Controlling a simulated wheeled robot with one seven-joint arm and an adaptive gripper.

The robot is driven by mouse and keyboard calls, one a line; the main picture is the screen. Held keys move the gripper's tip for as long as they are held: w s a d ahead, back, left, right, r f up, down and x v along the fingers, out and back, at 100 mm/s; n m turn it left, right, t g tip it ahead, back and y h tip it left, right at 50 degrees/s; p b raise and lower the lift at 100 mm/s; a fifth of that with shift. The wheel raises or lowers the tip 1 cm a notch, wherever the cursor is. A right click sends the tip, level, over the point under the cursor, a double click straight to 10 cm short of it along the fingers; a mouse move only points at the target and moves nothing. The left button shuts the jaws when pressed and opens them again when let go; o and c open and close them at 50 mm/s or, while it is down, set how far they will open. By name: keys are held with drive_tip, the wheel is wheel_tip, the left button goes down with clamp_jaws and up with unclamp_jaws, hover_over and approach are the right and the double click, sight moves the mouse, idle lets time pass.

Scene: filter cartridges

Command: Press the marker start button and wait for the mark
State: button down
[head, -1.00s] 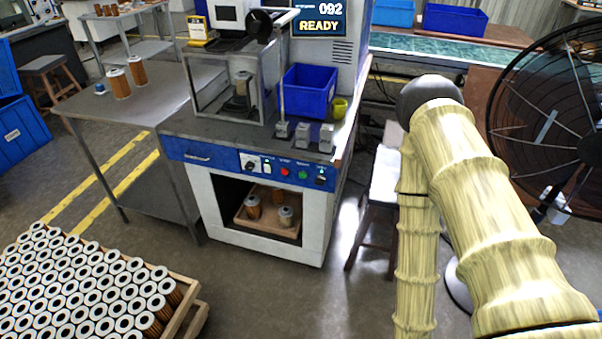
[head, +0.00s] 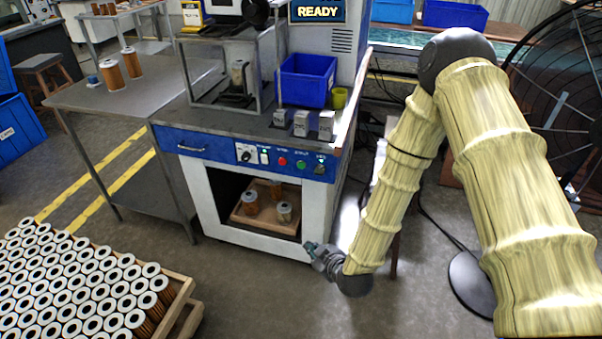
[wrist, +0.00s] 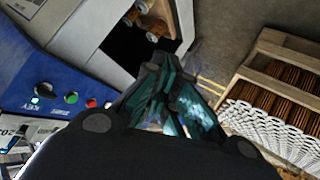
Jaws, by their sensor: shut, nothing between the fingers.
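The marking machine has a blue front panel (head: 215,147) with a row of controls. A red button (head: 283,161) and a green button (head: 301,165) sit side by side, with a key switch (head: 320,169) to their right. The display (head: 318,11) reads READY. A cartridge (head: 240,76) stands inside the clear guard. My gripper (head: 312,247) is shut and empty, low in front of the cabinet, below and apart from the buttons.
A wooden tray (head: 258,221) with several cartridges lies in the cabinet's open bay. A crate of many cartridges (head: 185,300) stands at lower left. A blue bin (head: 306,80) and small grey blocks (head: 301,124) sit on the machine top. A large fan (head: 565,110) stands at right.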

sight(301, 165)
drive_tip(key=w+a+r+n+t+y+b, duration=0.2)
drive_tip(key=w+a+r+n+t, duration=0.3)
drive_tip(key=w+r, duration=0.6)
wheel_tip(301, 165, up, 2)
drive_tip(key=shift+w+a+r+y+b, duration=0.1)
drive_tip(key=shift+w+a+y+b, duration=0.35)
drive_tip(key=shift+a, duration=0.7)
drive_tip(key=w+d, duration=0.2)
drive_tip(key=w, duration=0.6)
drive_tip(key=shift+d+b, duration=0.4)
drive_tip(key=shift+w, duration=0.3)
drive_tip(key=shift+w+d, duration=0.1)
drive_tip(key=shift+w, duration=0.15)
